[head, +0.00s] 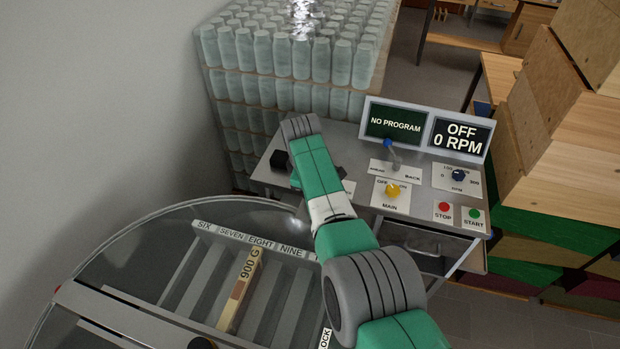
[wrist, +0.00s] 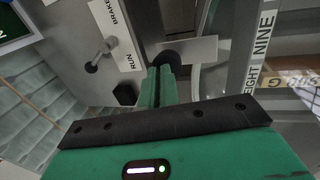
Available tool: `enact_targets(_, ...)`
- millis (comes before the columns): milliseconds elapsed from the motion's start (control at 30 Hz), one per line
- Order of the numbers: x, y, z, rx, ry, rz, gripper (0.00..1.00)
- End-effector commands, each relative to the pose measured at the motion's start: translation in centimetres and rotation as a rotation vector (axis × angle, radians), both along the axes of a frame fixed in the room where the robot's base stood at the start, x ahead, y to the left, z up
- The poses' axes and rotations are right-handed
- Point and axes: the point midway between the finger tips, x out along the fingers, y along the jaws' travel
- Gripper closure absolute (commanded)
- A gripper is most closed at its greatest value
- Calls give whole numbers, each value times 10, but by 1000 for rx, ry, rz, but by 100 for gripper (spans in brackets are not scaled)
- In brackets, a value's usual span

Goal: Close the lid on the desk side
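A large round tank (head: 150,232) fills the lower left of the head view. Its desk-side half shows open slots under a strip (head: 250,240) reading SIX to NINE. A block marked 900 G (head: 240,290) lies among the slots. I cannot make out the desk-side lid for certain. A beam (head: 120,313) crosses the tank, with a black knob (head: 201,343) at the bottom edge. My gripper (wrist: 164,80) has its green fingers close together, beside a dark round part (wrist: 185,52) and a pale plate (wrist: 190,47) near the tank edge. Whether they hold anything is unclear. My arm hides this spot in the head view.
The desk (head: 345,150) carries a NO PROGRAM screen (head: 394,122), an OFF 0 RPM display (head: 461,136), a blue-tipped lever (head: 391,150), knobs and buttons. A drawer (head: 425,242) is below. Bottles (head: 285,60) stand behind; wooden crates (head: 560,110) stand right.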

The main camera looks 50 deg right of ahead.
Motion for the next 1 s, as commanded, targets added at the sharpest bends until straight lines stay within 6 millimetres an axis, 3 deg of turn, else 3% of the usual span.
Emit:
enact_targets(100,2,0,46,-6,-3,3,100)
enact_targets(433,3,-1,120,-9,-6,3,100)
enact_targets(633,3,-2,137,-9,-5,2,100)
enact_targets(1000,3,-2,139,-9,-4,2,100)
